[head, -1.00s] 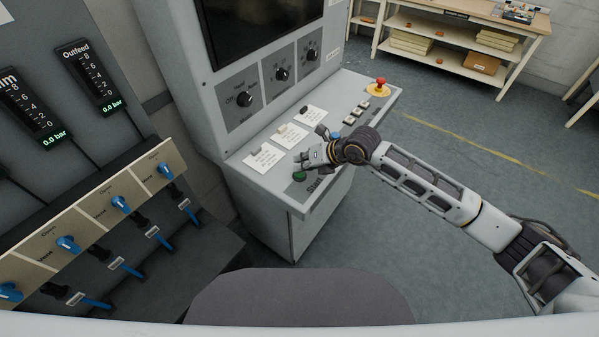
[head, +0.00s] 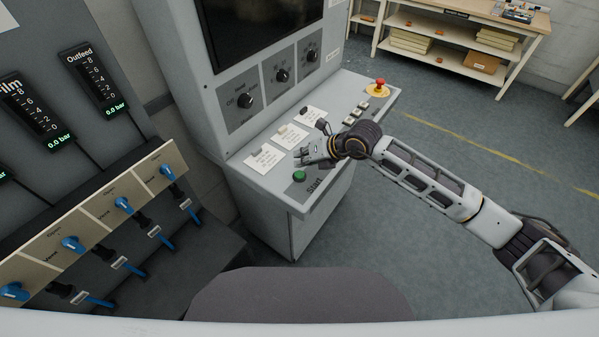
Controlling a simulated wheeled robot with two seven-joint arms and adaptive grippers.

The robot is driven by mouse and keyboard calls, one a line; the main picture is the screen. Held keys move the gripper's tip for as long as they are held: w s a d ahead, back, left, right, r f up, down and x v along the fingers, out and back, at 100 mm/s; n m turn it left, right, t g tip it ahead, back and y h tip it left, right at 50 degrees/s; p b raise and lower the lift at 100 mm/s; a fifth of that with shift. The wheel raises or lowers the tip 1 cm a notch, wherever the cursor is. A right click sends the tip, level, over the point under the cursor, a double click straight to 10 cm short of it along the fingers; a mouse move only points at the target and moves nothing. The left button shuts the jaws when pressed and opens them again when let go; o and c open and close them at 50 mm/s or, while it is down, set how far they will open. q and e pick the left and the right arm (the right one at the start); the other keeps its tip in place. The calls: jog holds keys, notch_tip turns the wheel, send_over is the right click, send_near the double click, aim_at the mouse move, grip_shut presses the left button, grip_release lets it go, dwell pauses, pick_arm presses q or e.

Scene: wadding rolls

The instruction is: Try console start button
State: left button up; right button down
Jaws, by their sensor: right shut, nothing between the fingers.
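The green start button (head: 299,176) sits near the front edge of the grey console's sloped panel (head: 277,183), with the word "Start" beside it. My right gripper (head: 301,157) is shut and empty. It is over the panel, just behind the green button in the picture and apart from it; its height above the panel is hard to tell. The button is fully visible. My left gripper is not in view.
White label cards (head: 264,158) lie on the panel behind my right gripper. A red emergency stop (head: 379,88) on a yellow base is at the panel's far right. Blue-handled valves (head: 124,205) stand on the left. A shelf bench (head: 450,45) is at the back.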

aim_at(301, 172)
jog(key=shift+r+p, duration=0.75)
jog(key=shift+r, duration=0.85)
